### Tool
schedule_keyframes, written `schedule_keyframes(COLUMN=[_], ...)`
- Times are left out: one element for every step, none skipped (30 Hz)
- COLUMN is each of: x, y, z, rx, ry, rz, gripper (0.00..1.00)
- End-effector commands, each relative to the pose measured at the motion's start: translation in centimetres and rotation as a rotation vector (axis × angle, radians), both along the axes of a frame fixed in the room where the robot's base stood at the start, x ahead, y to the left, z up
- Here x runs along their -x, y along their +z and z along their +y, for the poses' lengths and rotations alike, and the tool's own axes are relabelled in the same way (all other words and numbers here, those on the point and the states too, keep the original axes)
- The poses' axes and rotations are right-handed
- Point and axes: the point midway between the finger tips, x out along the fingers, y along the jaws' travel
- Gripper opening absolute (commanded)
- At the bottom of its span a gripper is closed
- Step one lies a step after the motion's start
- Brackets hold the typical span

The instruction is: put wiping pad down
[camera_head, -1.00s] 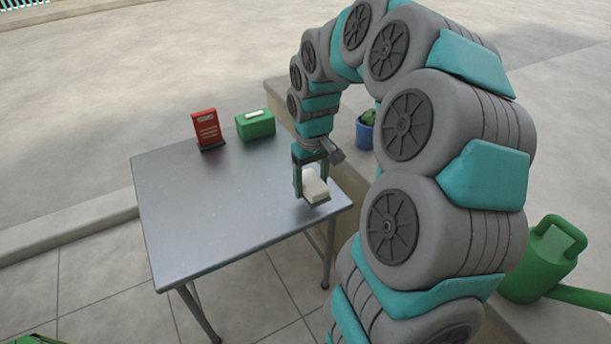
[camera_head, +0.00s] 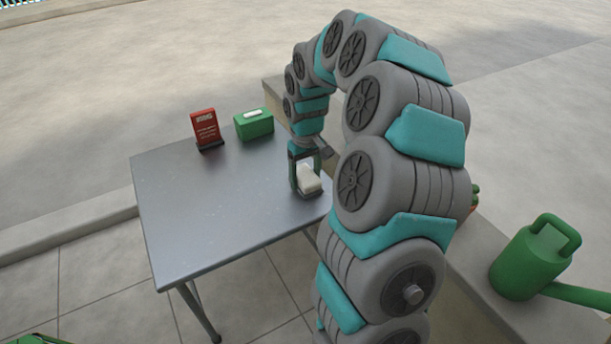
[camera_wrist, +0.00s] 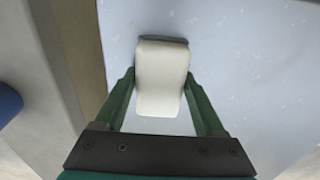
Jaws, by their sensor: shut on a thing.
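The wiping pad (camera_head: 309,178) is a small white block with rounded edges. My gripper (camera_head: 306,186) is shut on it, over the right part of the grey metal table (camera_head: 205,220). In the wrist view the pad (camera_wrist: 162,75) sits between the two green fingers (camera_wrist: 163,90), with the table top (camera_wrist: 250,60) behind it. The pad is at or just above the table surface; I cannot tell whether it touches. My arm hides the table's right corner in the head view.
A red sign (camera_head: 206,128) and a green box (camera_head: 254,125) stand at the table's back edge. A green watering can (camera_head: 535,258) stands on the low ledge (camera_head: 480,255) at the right. The table's middle and left are clear.

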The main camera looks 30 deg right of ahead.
Motion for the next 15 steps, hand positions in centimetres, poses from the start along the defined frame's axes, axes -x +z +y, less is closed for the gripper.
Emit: schedule_keyframes(x=[-0.01, -0.01, -0.01, 0.0, 0.0, 0.02, 0.03, 0.03, 0.02, 0.02, 0.02, 0.02, 0.02, 0.02, 0.02], y=[0.03, 0.03, 0.03, 0.0, -0.06, -0.19, -0.29, -0.38, -0.31, -0.29, -0.29, -0.29, -0.29, -0.29, -0.29], z=[0.0, 0.0, 0.0, 0.0, 0.0, 0.0, 0.0, -0.01, 0.0, 0.0, 0.0, 0.01, 0.01, 0.01, 0.02], rx=[0.0, 0.0, 0.0, 0.0, 0.0, 0.0, 0.0, 0.0, 0.0, 0.0, 0.0, 0.0, 0.0, 0.0, 0.0], ry=[0.0, 0.0, 0.0, 0.0, 0.0, 0.0, 0.0, 0.0, 0.0, 0.0, 0.001, 0.001, 0.001, 0.001, 0.001], rz=[-0.001, 0.0, 0.0, 0.0, 0.0, 0.0, 0.001, 0.001, 0.0, 0.0, 0.0, 0.0, 0.0, 0.0, 0.001], gripper=[0.2, 0.2, 0.2, 0.2, 0.2, 0.2, 0.2, 0.2, 0.75, 0.78, 0.82, 0.86, 0.9, 0.93, 0.97])
